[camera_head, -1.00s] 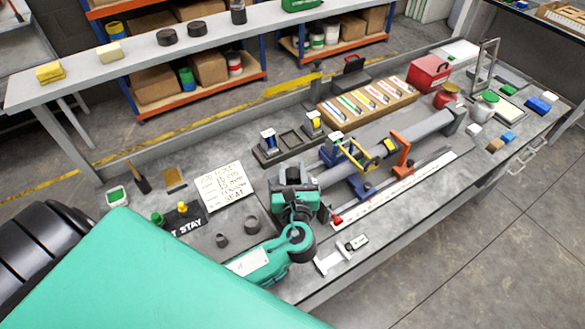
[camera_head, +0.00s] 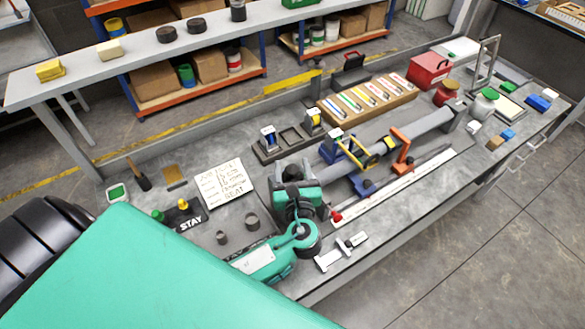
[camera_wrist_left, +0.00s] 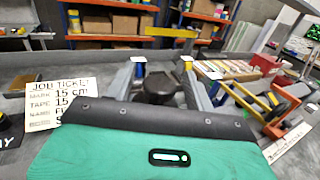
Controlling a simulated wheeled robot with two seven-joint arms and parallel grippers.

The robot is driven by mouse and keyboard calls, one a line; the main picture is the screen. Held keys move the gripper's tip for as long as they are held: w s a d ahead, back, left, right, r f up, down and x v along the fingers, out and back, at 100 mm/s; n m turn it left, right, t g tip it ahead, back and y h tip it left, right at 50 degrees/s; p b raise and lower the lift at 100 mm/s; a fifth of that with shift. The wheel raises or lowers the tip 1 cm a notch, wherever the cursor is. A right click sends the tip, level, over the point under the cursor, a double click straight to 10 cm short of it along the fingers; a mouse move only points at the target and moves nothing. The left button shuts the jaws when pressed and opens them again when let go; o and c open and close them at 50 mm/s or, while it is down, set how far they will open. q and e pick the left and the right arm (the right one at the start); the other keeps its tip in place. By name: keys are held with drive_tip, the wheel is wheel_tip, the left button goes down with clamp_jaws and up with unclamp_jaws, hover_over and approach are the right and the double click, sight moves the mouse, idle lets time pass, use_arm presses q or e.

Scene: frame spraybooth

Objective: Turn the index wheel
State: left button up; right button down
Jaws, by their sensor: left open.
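A dark round piece (camera_wrist_left: 160,86), which looks like the index wheel, sits between the two grey fingers of my left gripper (camera_wrist_left: 157,74) in the left wrist view. In the head view, my left gripper (camera_head: 294,177) is over the bench at the near end of the grey tube, and a dark piece (camera_head: 292,173) shows between its fingers. The gripper is open around it; I cannot tell whether a finger touches it. The lower part of the wheel is hidden by the gripper's body. My right gripper is not in view.
A blue clamp (camera_head: 331,150), a yellow bar (camera_head: 351,153) and an orange bracket (camera_head: 401,143) stand right of the gripper. A job ticket (camera_head: 226,184) lies left. A caliper (camera_head: 340,251) and a white rule (camera_head: 400,186) lie near the front edge.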

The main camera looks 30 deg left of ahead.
use_arm(q)
drive_tip(key=shift+s+d+f, duration=0.1)
drive_tip(key=shift+s+d, duration=0.15)
drive_tip(key=shift+s, duration=0.05)
drive_tip(key=b+v, duration=0.5)
drive_tip(key=v, duration=0.8)
drive_tip(key=shift+o, duration=0.3)
